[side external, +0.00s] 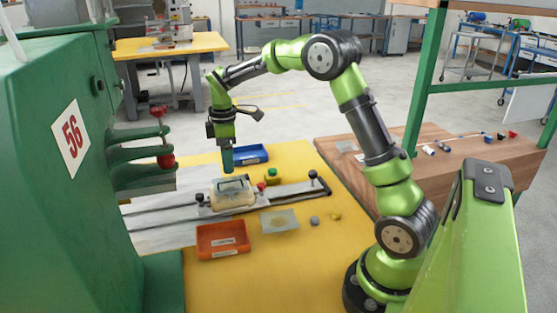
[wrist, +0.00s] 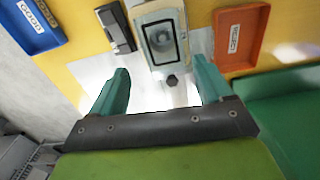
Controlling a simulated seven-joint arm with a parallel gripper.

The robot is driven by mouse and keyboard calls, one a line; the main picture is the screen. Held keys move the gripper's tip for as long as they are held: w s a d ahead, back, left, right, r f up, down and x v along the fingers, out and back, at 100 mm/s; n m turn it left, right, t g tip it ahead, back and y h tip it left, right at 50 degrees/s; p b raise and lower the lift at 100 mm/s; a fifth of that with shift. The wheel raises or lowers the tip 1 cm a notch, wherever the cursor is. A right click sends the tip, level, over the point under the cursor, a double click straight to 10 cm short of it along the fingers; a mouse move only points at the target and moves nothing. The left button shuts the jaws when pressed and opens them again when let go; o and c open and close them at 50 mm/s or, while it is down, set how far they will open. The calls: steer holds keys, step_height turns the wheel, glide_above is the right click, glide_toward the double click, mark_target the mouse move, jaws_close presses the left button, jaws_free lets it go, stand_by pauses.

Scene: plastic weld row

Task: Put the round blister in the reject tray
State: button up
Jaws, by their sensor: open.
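The wrist view shows a clear square blister with a round shape (wrist: 163,39) in its middle, lying in the pale fixture block (wrist: 143,13). In the side view the block (side external: 232,203) sits on the rail plate with the blister (side external: 231,185) on top. The orange tray (side external: 222,240), which also shows in the wrist view (wrist: 240,36), has a label too small to read surely; I take it for the reject tray. My gripper (side external: 227,171) points down above the block, apart from it. Its fingers, in the wrist view (wrist: 161,72), are spread and empty.
A blue tray (side external: 250,154) with a label like "GOOD" lies behind the block. A flat translucent square (side external: 280,221) and small grey (side external: 315,220) and yellow (side external: 336,215) pieces lie right of the orange tray. The green machine (side external: 60,170) stands close at left.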

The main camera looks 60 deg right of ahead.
mark_target(229, 178)
steer(key=shift+n, duration=0.4)
steer(key=shift+s+a+f, duration=0.1)
steer(key=shift+f, duration=3.5)
steer(key=shift+c, duration=0.4)
steer(key=c, duration=0.5)
steer(key=shift+c, duration=0.3)
steer(key=shift+r, duration=0.15)
steer(key=shift+r, duration=2.15)
steer(key=shift+r, duration=0.1)
steer(key=shift+r, duration=2.4)
